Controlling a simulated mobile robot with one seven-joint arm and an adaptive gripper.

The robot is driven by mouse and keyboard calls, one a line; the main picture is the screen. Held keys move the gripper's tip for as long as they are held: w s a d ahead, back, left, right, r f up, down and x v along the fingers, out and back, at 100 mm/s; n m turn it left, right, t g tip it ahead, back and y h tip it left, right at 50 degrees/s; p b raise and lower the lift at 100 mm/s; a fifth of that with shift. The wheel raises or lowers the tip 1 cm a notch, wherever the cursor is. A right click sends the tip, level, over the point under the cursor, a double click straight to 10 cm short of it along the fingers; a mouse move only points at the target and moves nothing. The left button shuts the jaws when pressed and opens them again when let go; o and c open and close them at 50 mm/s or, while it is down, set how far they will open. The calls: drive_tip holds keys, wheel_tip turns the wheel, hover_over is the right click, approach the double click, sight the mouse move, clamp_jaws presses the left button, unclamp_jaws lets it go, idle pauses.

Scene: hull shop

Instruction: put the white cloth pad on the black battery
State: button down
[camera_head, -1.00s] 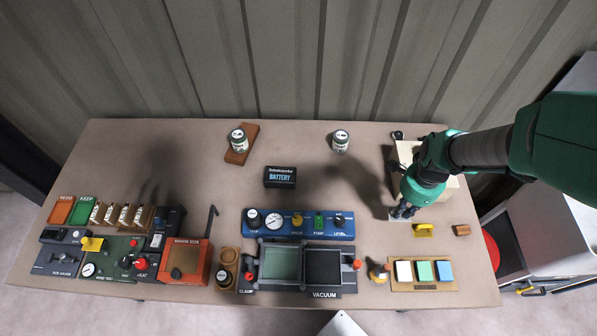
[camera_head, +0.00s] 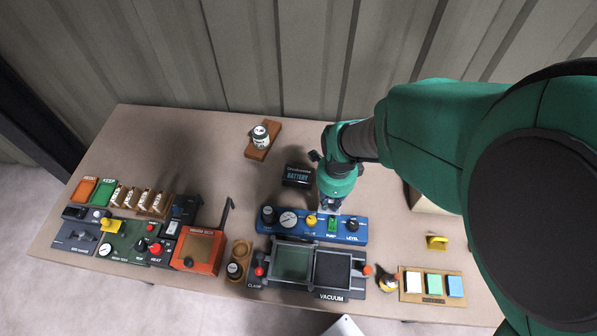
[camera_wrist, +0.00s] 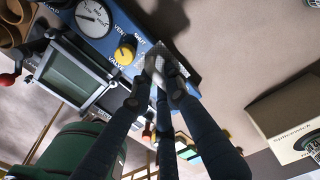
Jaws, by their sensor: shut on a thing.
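The black battery (camera_head: 298,175), with "BATTERY" lettering, sits on the brown table in the head view, above the blue panel. My gripper (camera_head: 330,207) is to the right of the battery and slightly nearer the front, over the back of the blue panel. In the wrist view my gripper (camera_wrist: 162,80) is shut on the pale grey-white cloth pad (camera_wrist: 158,60), which sticks out past the fingertips. The pad is apart from the battery. The battery is not seen in the wrist view.
The blue panel (camera_head: 270,232) with gauges and knobs lies under my gripper. A jar (camera_head: 260,136) stands on a brown block behind the battery. The vacuum unit (camera_head: 312,264) is nearer the front. A pale box (camera_head: 428,203) is partly hidden by my arm.

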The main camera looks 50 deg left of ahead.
drive_tip(key=s+a, duration=0.2)
drive_tip(key=s, duration=0.1)
drive_tip(key=s+a, duration=0.1)
drive_tip(key=s, duration=0.1)
drive_tip(key=shift+s+a, duration=0.15)
drive_tip(key=shift+a, duration=0.2)
drive_tip(key=shift+a, duration=0.1)
drive_tip(key=b, duration=0.1)
hover_over(298, 174)
drive_tip(key=shift+f, duration=0.75)
drive_tip(key=shift+f+b, duration=0.3)
drive_tip(key=shift+f, duration=1.45)
drive_tip(key=shift+f, duration=0.1)
drive_tip(key=c, duration=1.7)
unclamp_jaws()
